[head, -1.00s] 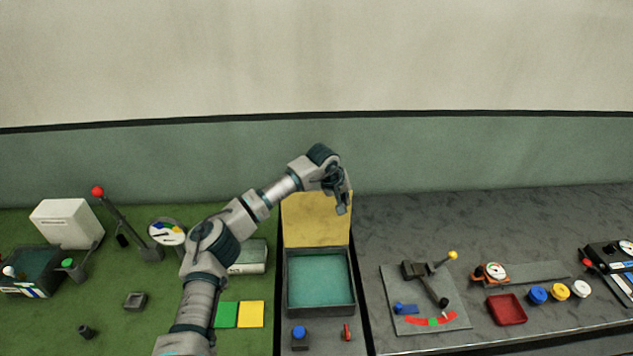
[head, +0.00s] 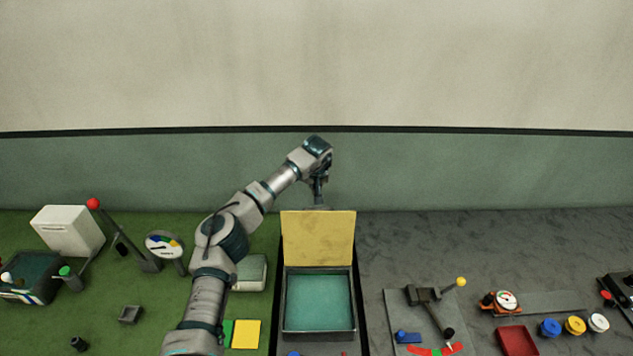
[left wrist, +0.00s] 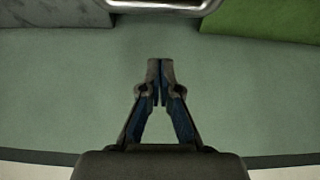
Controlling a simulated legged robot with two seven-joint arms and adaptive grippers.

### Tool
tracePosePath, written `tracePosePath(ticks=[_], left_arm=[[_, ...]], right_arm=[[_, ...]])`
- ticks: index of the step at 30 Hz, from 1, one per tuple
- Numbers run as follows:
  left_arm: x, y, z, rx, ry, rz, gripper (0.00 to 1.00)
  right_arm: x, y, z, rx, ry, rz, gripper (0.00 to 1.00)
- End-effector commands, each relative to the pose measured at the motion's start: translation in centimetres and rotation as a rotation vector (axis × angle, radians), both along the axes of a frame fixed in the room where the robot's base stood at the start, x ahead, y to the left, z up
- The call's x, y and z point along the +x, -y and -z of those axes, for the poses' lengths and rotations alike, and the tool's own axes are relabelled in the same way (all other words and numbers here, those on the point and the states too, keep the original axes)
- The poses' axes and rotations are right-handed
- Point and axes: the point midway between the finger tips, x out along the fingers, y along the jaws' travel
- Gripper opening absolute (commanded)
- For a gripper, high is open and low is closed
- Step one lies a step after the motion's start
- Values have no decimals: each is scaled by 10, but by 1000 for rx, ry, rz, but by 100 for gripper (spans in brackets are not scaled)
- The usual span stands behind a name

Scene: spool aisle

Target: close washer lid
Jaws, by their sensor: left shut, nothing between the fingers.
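The washer is a dark grey box with a teal inside (head: 318,302) in the middle of the head view. Its yellow lid (head: 318,238) stands open at the back edge. My left gripper (head: 319,204) is at the top edge of the lid, pointing down, seemingly behind it. Whether it touches the lid I cannot tell. In the left wrist view the left gripper (left wrist: 160,66) is shut and empty, with the green wall behind and a pale metal edge at the top. My right gripper is not in view.
On the left green mat are a red-knobbed lever (head: 93,204), a white box (head: 68,231), a dial (head: 165,245) and a yellow pad (head: 245,334). On the right grey top are a yellow-knobbed lever (head: 460,282), a red tray (head: 516,341) and coloured knobs. The wall stands close behind.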

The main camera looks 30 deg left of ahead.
Motion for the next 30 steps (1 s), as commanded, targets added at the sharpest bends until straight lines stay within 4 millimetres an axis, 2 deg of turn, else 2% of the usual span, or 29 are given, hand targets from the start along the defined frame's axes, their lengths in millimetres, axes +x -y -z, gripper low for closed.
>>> tracePosePath(ticks=[5,13,23,30], left_arm=[[10,-4,30,0,-2,0,0],[-15,8,28,-1,2,2,0],[-25,15,30,-2,1,0,0],[-25,16,29,-1,2,-1,0]], right_arm=[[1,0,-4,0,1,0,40],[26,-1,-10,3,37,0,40],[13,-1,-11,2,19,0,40],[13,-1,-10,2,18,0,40]])
